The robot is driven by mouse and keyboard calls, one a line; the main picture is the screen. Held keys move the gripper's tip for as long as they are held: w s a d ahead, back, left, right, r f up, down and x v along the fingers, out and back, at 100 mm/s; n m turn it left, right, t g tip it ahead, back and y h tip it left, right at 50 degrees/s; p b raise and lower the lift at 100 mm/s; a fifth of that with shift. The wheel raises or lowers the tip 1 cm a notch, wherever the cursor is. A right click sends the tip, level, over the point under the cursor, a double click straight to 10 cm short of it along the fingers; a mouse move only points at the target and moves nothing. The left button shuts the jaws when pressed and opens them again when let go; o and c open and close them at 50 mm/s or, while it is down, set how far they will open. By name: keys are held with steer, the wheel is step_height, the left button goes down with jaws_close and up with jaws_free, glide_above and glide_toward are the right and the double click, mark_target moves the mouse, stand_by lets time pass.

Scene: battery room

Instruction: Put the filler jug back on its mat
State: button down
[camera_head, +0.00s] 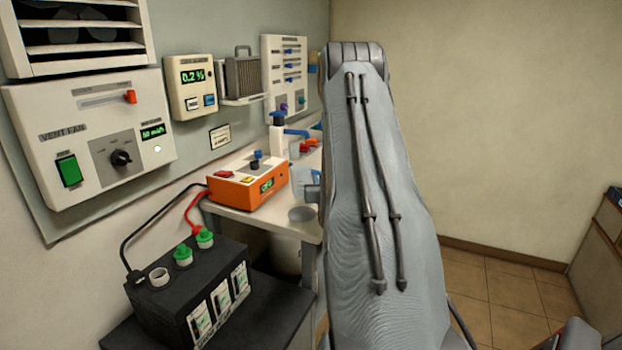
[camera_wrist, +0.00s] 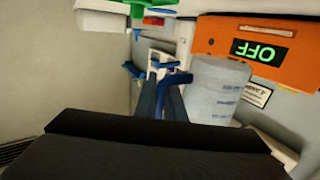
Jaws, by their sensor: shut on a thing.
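The filler jug is a translucent pale blue-grey vessel; part of it shows in the head view (camera_head: 306,182), just left of my arm, by the orange charger. In the wrist view the jug (camera_wrist: 217,88) is large, right of the fingers, with a blue part beside it. My gripper (camera_wrist: 172,92) is shut on the jug at that blue part, which looks like its handle. My arm hides most of the gripper in the head view. A round grey patch, perhaps the mat (camera_head: 301,214), lies at the bench's front corner. I cannot tell how high the jug is above the bench.
The orange charger (camera_head: 248,183) stands on the white bench (camera_head: 238,216), its display reading OFF. Black and red cables run to a dark battery (camera_head: 205,292) with two green caps and one open white-rimmed port. A white bottle (camera_head: 277,135) stands behind. A pale bin (camera_head: 286,255) is under the bench.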

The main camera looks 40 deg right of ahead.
steer(key=shift+f+b, duration=1.55)
steer(key=shift+f, duration=1.65)
steer(key=shift+f+b, duration=0.3)
steer(key=shift+f, duration=0.15)
steer(key=c, duration=1.8)
jaws_free()
steer(key=shift+o, duration=0.2)
steer(key=shift+a, duration=0.1)
steer(key=b+v, duration=0.1)
steer(key=v, duration=0.6)
steer(key=shift+s+a+b, duration=0.2)
steer(key=shift+s+b, duration=0.15)
steer(key=shift+b, duration=0.05)
steer(key=shift+s, duration=0.15)
